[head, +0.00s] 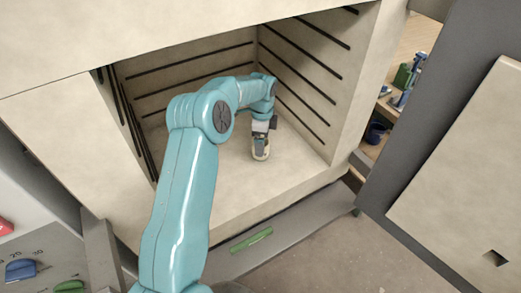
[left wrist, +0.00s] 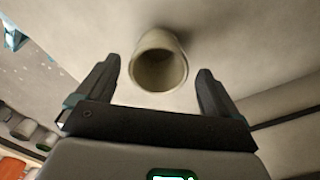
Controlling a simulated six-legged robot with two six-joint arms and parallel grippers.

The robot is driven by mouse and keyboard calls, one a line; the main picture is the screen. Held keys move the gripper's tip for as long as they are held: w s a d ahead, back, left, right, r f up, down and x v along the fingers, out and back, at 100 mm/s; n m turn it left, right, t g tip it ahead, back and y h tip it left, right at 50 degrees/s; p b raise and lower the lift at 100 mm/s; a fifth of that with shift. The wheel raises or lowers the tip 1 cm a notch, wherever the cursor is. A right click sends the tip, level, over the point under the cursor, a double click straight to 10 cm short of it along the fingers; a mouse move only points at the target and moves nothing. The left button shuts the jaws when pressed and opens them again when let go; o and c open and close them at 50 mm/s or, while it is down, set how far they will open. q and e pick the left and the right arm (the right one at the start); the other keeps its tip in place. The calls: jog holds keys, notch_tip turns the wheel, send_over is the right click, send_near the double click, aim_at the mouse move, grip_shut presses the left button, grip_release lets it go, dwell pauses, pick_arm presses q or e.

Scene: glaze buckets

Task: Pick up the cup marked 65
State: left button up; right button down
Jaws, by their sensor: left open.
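A pale beige cup (head: 260,154) stands on the floor of a kiln-like chamber, with some dark marking on its side too small to read. In the left wrist view the cup (left wrist: 158,72) shows its open round mouth towards the camera. No number can be read there. My left gripper (head: 264,127) reaches down into the chamber right at the cup. In the left wrist view my left gripper (left wrist: 158,80) is open, with one finger on each side of the cup and gaps between. My right gripper is not in view.
The chamber walls (head: 190,78) have dark grooves and enclose my arm at the sides and back. An open door (head: 465,165) stands at the right. A shelf with a blue bucket (head: 376,133) and a green bottle (head: 403,75) is beyond. A green bar (head: 251,240) lies below the opening.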

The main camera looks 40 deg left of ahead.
pick_arm(q)
notch_tip(320, 180, down, 5)
jog(key=shift+s+a+p, duration=0.1)
jog(key=shift+s+p, duration=0.05)
jog(key=shift+p, duration=0.2)
jog(key=shift+s+r, duration=0.1)
jog(key=shift+s, duration=0.1)
jog(key=shift+w, duration=0.15)
jog(key=c, duration=1.2)
jog(key=shift+o, duration=0.2)
jog(key=shift+r, duration=0.1)
